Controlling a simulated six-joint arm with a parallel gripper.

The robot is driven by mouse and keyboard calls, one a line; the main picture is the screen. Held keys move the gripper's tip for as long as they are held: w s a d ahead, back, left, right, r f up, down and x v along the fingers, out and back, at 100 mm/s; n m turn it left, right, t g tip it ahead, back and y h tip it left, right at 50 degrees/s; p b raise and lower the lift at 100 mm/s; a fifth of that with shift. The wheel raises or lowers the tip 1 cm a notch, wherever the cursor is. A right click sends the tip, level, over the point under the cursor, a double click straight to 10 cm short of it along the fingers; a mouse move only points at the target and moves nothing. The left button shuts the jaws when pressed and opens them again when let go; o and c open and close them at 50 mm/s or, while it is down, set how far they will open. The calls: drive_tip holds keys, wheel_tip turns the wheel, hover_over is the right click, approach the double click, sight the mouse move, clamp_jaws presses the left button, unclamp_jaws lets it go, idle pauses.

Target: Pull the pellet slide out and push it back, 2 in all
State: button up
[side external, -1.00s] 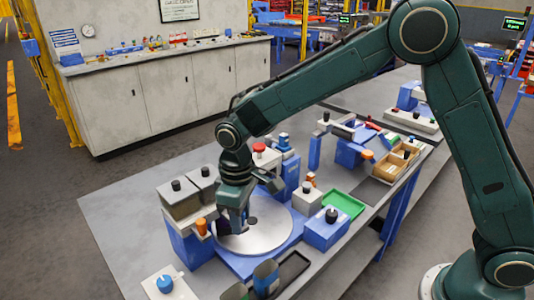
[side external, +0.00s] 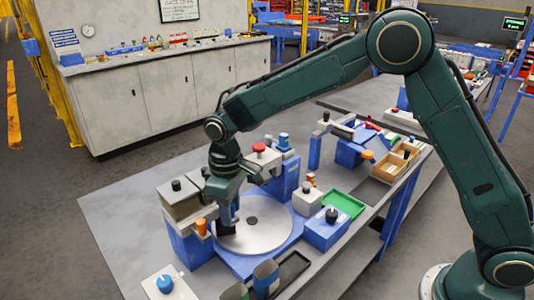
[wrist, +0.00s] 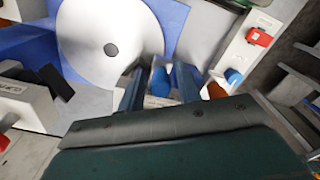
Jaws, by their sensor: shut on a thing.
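My gripper (side external: 227,226) is low at the left edge of the round pale disc, beside the blue station with grey boxes (side external: 183,205). How far out the slide sits is not clear.
The pale disc (side external: 252,232) lies right beside the gripper and also shows in the wrist view (wrist: 125,25). An orange knob (side external: 201,226) stands close on the left. A black tray (side external: 290,270) and a green tray (side external: 345,204) are nearby.

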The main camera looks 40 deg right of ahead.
drive_tip(key=shift+a+r, duration=0.1)
drive_tip(key=shift+a, duration=0.1)
drive_tip(key=shift+s, duration=1.75)
drive_tip(key=shift+w, duration=1.8)
drive_tip(key=o, duration=0.8)
drive_tip(key=shift+c, duration=0.2)
drive_tip(key=o, duration=0.3)
drive_tip(key=shift+d, duration=0.1)
